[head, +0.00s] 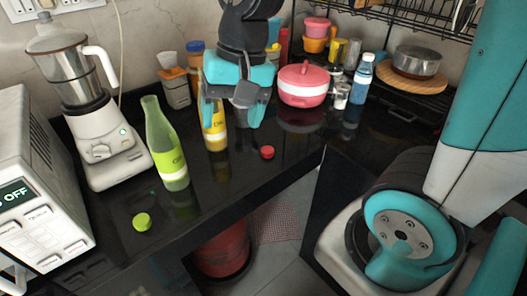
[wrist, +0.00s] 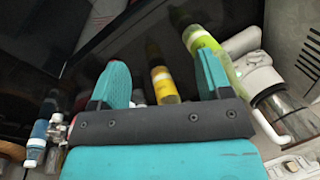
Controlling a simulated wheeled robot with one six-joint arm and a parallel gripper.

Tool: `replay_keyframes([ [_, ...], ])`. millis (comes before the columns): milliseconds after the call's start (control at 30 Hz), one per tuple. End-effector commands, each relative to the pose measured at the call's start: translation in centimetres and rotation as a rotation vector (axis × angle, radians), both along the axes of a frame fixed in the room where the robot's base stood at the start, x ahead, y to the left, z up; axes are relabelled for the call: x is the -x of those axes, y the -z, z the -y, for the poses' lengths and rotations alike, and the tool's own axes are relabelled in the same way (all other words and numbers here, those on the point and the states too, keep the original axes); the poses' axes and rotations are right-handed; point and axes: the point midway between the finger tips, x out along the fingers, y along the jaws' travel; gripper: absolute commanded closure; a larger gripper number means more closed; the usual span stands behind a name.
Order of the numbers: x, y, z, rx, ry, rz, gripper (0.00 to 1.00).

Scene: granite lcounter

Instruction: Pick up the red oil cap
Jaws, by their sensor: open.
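The red oil cap (head: 267,152) lies on the black counter, to the right of the yellow oil bottle (head: 215,138) and near the counter's front edge. My gripper (head: 234,118) is open and empty, above the counter in front of the upper part of the yellow bottle in the head view, up and left of the cap. In the wrist view my gripper's teal fingers (wrist: 163,76) are spread wide, with the yellow bottle (wrist: 164,88) showing between them.
A green bottle (head: 167,150), a green cap (head: 142,221) and a mixer (head: 100,145) stand to the left. The counter (head: 225,185) around the red cap is clear.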

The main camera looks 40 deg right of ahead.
Motion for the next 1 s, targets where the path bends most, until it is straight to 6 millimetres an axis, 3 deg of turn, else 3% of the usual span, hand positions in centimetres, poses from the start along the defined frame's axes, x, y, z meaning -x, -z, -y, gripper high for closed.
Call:
replay_keyframes([
  [33, -2.6, 1.5, 2.2, 0.024, 0.227, -0.048, 0.29],
  [100, -5.4, 2.7, 5.3, 0.052, 0.543, -0.100, 0.29],
  [200, -8.5, 4.3, 9.5, 0.084, 0.950, -0.158, 0.29],
  [300, -10.4, 5.7, 12.9, 0.106, 1.265, -0.192, 0.29],
  [400, -11.5, 6.5, 15.2, 0.119, 1.473, -0.212, 0.29],
  [567, -12.0, 8.0, 16.5, 0.126, 1.600, -0.222, 0.29],
  [1000, -11.9, 17.2, 16.3, 0.128, 1.599, -0.224, 0.29],
])
